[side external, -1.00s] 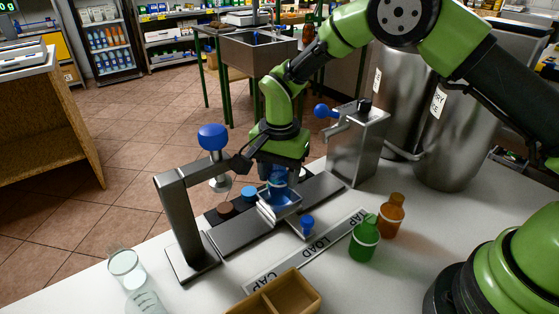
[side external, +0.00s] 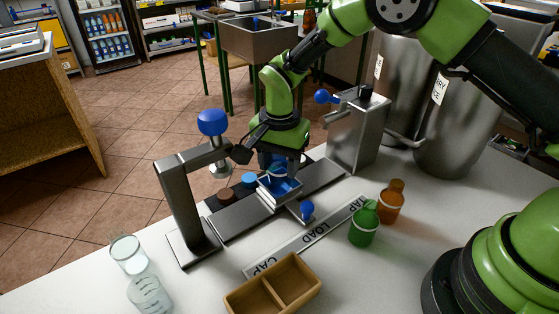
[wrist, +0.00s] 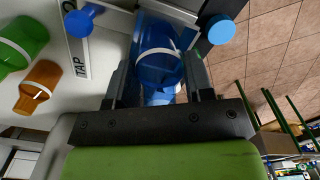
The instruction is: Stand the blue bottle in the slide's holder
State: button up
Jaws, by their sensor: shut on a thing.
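The blue bottle (side external: 277,170) is held upright between the fingers of my gripper (side external: 279,160), at the slide's holder. The bottle also fills the space between the fingers in the wrist view (wrist: 158,62). A blue knob (side external: 306,210) sticks out at the front of the holder.
A press post (side external: 180,205) with a blue knob (side external: 212,122) stands left; a steel tap unit (side external: 356,135) stands right. Green (side external: 363,228) and orange (side external: 391,203) bottles, a wooden tray (side external: 312,284) and clear jars (side external: 128,253) stand in front.

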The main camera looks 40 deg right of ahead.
jog(key=shift+f, duration=0.25)
jog(key=o, duration=1.3)
jog(key=shift+r, duration=3.95)
jog(key=shift+r, duration=0.1)
